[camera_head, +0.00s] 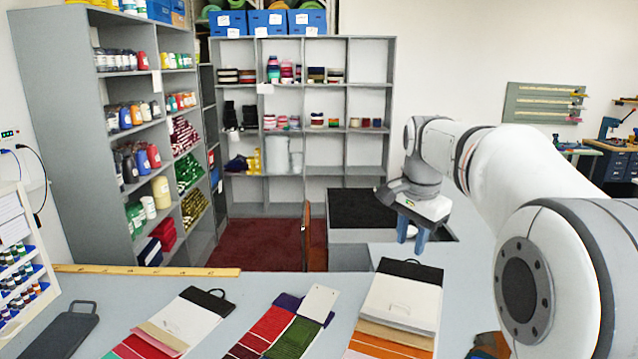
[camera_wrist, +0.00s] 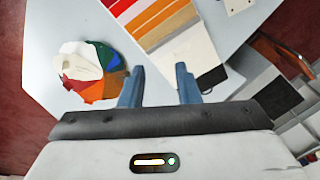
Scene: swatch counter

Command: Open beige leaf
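A swatch book with a white leaf (camera_head: 403,297), a black handle end (camera_head: 410,270) and a beige leaf (camera_head: 397,336) lies on the counter, right of centre. Orange leaves show below the beige one. In the wrist view the same book's beige leaf (camera_wrist: 178,35) lies between orange and white bands. Another book at left (camera_head: 187,318) also has a beige leaf (camera_head: 160,336). My gripper (camera_head: 412,236) points down, above and beyond the right book's black end. In the wrist view my gripper (camera_wrist: 160,72) is open, with nothing between its fingers.
A middle swatch book (camera_head: 275,330) has red and green leaves and a pale card (camera_head: 318,303). A dark paddle (camera_head: 62,330) and a wooden ruler (camera_head: 150,270) lie at left. A pile of coloured pieces (camera_wrist: 92,75) shows in the wrist view. Shelves (camera_head: 345,90) stand behind.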

